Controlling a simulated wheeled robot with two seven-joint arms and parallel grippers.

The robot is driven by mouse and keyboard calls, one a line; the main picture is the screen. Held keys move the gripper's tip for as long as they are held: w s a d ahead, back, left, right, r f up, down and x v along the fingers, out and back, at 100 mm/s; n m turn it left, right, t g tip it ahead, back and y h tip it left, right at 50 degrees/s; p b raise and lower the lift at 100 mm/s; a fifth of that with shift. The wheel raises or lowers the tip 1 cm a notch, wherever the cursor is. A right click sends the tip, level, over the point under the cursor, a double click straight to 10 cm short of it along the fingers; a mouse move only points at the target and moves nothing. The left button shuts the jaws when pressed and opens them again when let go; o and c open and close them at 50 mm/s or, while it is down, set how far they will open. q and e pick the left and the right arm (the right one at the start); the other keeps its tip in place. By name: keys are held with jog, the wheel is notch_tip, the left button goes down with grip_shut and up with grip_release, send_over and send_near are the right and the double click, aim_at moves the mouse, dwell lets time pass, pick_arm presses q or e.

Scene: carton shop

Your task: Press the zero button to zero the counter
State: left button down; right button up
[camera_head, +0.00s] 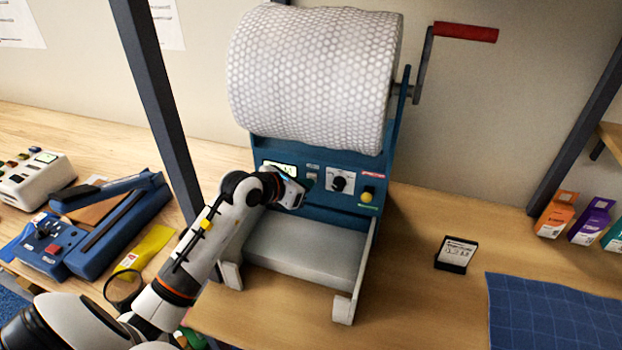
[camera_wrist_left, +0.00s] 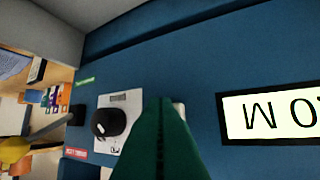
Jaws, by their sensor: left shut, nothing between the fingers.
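A blue dispenser panel (camera_head: 320,205) sits below a big bubble-wrap roll. Its lit counter display (camera_head: 271,166) is partly covered by my gripper in the head view. In the left wrist view the display (camera_wrist_left: 270,115) appears turned over, showing a 0 and an M, cut off at the right edge. A small pale button (camera_head: 312,176) sits between display and black knob; in the left wrist view only its edge (camera_wrist_left: 180,104) shows behind the fingers. My left gripper (camera_head: 298,197) is shut and empty, close in front of the panel by this button; contact cannot be told.
The crank's red handle (camera_head: 466,33) sticks out above right. A grey tray (camera_head: 305,255) lies below. A blue sealer (camera_head: 115,220) stands left. A small card holder (camera_head: 456,254) stands right.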

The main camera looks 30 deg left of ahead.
pick_arm(q)
jog(key=shift+s+d, duration=0.15)
jog(key=shift+s, duration=0.55)
jog(key=s, duration=0.2)
jog(key=s+d, duration=0.1)
jog(key=s, duration=0.1)
jog(key=shift+s+d+p, duration=0.1)
jog(key=shift+s+p, duration=0.2)
jog(key=shift+s, duration=0.1)
dwell(0.6)
